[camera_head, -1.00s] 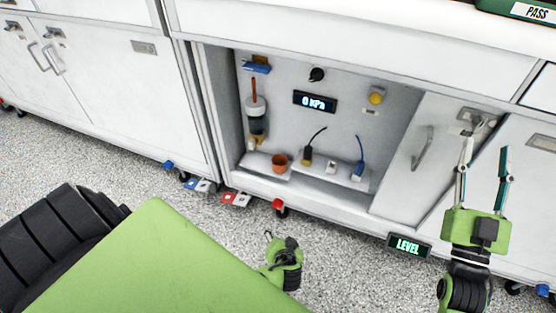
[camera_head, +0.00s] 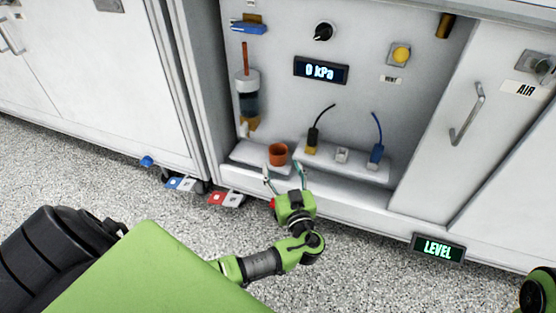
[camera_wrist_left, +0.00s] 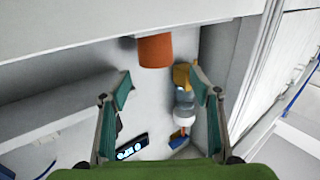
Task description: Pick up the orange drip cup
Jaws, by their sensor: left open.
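The orange drip cup (camera_head: 278,154) stands upright on the left white ledge inside the open cabinet bay. My left gripper (camera_head: 284,172) is open and empty just in front of the cup, its fingers pointing at the cabinet. In the left wrist view the picture is turned over, and the cup (camera_wrist_left: 155,50) shows beyond the open fingertips (camera_wrist_left: 163,88), roughly in line with the gap. The fingers do not appear to touch the cup. My right gripper is out of view; only a bit of that arm shows at the lower right corner.
A clear cylinder with a red rod (camera_head: 247,90) is mounted left above the cup. A black-cabled plug (camera_head: 313,137) and a blue-cabled plug (camera_head: 377,152) stand on the right ledge (camera_head: 350,170). A 0 kPa display (camera_head: 321,70) is on the back panel.

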